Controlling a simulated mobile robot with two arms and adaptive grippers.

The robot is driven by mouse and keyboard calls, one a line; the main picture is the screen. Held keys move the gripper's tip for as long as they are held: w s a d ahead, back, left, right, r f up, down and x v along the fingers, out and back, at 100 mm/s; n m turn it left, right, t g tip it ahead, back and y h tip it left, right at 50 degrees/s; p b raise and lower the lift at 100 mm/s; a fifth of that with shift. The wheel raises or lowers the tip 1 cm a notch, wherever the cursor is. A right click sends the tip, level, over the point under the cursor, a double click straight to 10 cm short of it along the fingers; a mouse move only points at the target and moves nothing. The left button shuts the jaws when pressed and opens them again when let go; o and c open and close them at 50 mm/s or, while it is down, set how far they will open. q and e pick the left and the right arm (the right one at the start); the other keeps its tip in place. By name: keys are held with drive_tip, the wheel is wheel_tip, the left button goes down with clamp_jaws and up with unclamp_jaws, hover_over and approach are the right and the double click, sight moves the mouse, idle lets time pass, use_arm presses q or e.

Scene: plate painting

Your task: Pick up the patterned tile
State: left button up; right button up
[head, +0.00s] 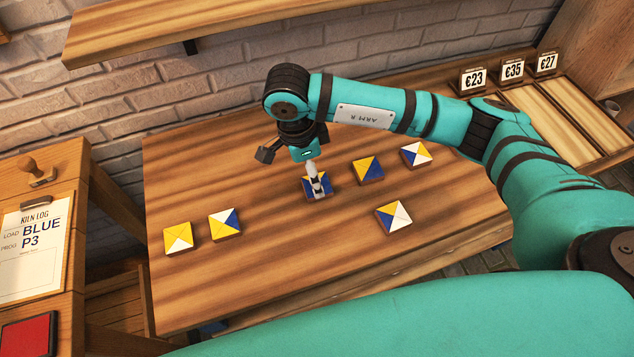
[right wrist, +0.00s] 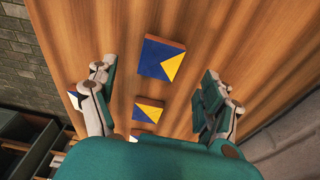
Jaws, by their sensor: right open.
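Several square patterned tiles lie flat on the wooden table (head: 270,275). One mostly blue tile (head: 308,190) is directly below my right gripper (head: 315,178), which partly hides it in the head view. My right gripper is open and points down. In the right wrist view, a blue tile with a yellow corner (right wrist: 157,57) lies between the two spread fingers, apart from both. A second blue and yellow tile (right wrist: 148,112) lies nearer my palm, and part of another shows below it. My left gripper is out of view.
Other tiles are a yellow and white one (head: 179,238), a white, blue and yellow one (head: 225,222), a blue and yellow one (head: 368,170), a far right one (head: 416,154) and a front one (head: 394,216). Price signs (head: 512,70) stand at the back right. The table front is clear.

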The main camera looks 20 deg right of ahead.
sight(325, 181)
drive_tip(key=shift+d+f+p, duration=0.2)
drive_tip(key=shift+f+p, duration=0.1)
drive_tip(key=shift+f, duration=0.25)
drive_tip(key=f, duration=0.3)
drive_tip(key=f+p, duration=0.1)
drive_tip(key=shift+d+f, duration=0.15)
drive_tip(key=shift+d, duration=0.25)
drive_tip(key=shift+c, duration=0.4)
drive_tip(key=c, duration=1.3)
drive_tip(key=shift+o, duration=0.2)
